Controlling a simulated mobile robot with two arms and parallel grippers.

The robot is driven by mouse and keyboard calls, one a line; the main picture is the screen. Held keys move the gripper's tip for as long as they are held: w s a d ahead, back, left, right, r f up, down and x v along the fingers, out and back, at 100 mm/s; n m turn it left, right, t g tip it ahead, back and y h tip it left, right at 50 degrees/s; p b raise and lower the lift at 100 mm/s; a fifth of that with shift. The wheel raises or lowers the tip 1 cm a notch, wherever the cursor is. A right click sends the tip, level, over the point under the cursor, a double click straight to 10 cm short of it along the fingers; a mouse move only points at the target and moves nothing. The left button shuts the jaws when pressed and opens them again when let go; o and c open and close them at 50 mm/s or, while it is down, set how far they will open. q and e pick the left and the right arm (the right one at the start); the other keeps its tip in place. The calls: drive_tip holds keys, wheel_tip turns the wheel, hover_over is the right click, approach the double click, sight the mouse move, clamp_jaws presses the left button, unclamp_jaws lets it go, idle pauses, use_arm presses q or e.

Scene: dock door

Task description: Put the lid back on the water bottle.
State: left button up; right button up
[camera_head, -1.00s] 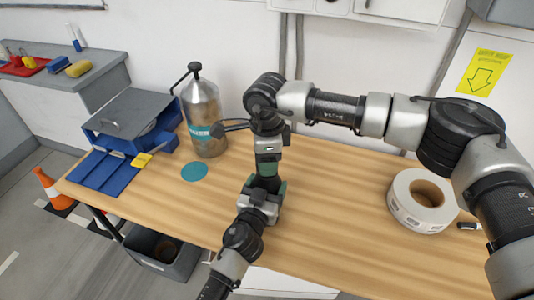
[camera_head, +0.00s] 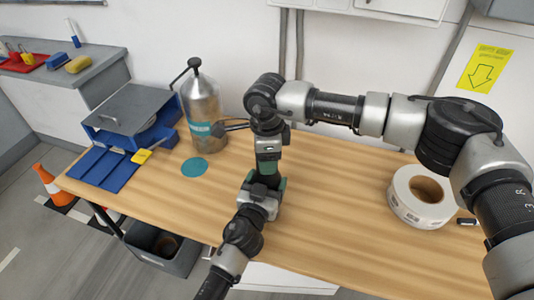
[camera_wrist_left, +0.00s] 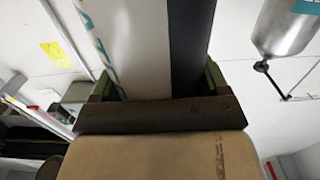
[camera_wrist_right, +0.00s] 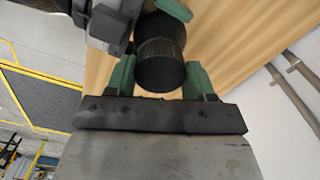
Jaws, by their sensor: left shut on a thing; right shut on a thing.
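My right gripper (camera_head: 268,170) points down over the table from above and is shut on the black ribbed lid (camera_wrist_right: 160,62), seen between its green fingers in the right wrist view. My left gripper (camera_head: 266,186) comes up from below, just under the right one, and is shut on the water bottle (camera_wrist_left: 140,45). In the left wrist view the bottle shows a whitish side with teal lettering and a dark side. In the head view the grippers hide bottle and lid. I cannot tell whether the lid touches the bottle's mouth.
A metal dispenser (camera_head: 203,112) with a teal label stands at the back left of the wooden table (camera_head: 330,225). Near it are a teal disc (camera_head: 194,167), a blue-grey tray unit (camera_head: 125,118) and a yellow block (camera_head: 141,156). A tape roll (camera_head: 405,205) lies at the right.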

use_arm(q)
drive_tip(key=c, duration=0.5)
drive_tip(key=shift+o, duration=0.2)
use_arm(e)
drive_tip(key=m, duration=0.3)
drive_tip(key=shift+m, duration=0.3)
drive_tip(key=m, duration=0.4)
drive_tip(key=shift+f, duration=0.1)
drive_tip(key=m, duration=1)
drive_tip(key=shift+m, duration=0.3)
drive_tip(key=m, duration=0.8)
drive_tip(key=shift+m, duration=0.3)
drive_tip(key=m, duration=0.9)
use_arm(q)
drive_tip(key=shift+f, duration=0.1)
use_arm(e)
drive_tip(key=o, duration=1)
drive_tip(key=shift+c, duration=0.2)
wheel_tip(320, 180, up, 12)
